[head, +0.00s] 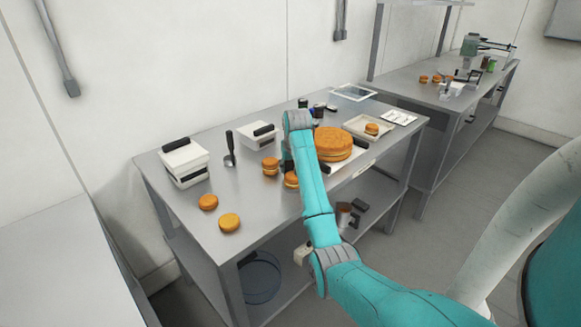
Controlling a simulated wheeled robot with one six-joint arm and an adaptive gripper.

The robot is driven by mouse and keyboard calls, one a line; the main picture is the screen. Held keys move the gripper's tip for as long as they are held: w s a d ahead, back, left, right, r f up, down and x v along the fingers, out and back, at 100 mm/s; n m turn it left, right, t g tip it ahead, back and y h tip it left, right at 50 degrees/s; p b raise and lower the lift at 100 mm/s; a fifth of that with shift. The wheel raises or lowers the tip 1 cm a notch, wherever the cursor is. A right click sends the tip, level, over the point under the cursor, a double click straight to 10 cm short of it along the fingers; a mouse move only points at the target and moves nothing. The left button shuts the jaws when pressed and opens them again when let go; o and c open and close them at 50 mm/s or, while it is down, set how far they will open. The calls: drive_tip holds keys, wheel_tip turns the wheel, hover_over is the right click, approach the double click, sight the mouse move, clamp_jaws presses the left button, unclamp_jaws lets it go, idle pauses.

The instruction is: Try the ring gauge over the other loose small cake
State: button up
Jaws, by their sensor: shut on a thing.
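Two small round cakes, one (208,202) behind the other (229,222), lie loose near the left front of the steel table. Two taller small cakes stand further right: one (270,165) left of my arm's end, another (291,180) partly behind my arm. Another small cake (372,128) sits on a pale tray (356,121) at the right. My gripper (286,160) shows only as a dark bit beside my wrist, close to the two taller cakes. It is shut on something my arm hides. I cannot make out the ring gauge.
A large layered cake (336,141) stands right of my arm. White boxes with black handles (184,160) (258,135) and an upright dark-handled tool (230,145) stand along the back. The table (180,225) is bare around the left cakes. A second table (415,92) stands behind right.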

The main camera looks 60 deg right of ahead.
drive_tip(key=shift+r, duration=0.2)
drive_tip(key=shift+r, duration=4.75)
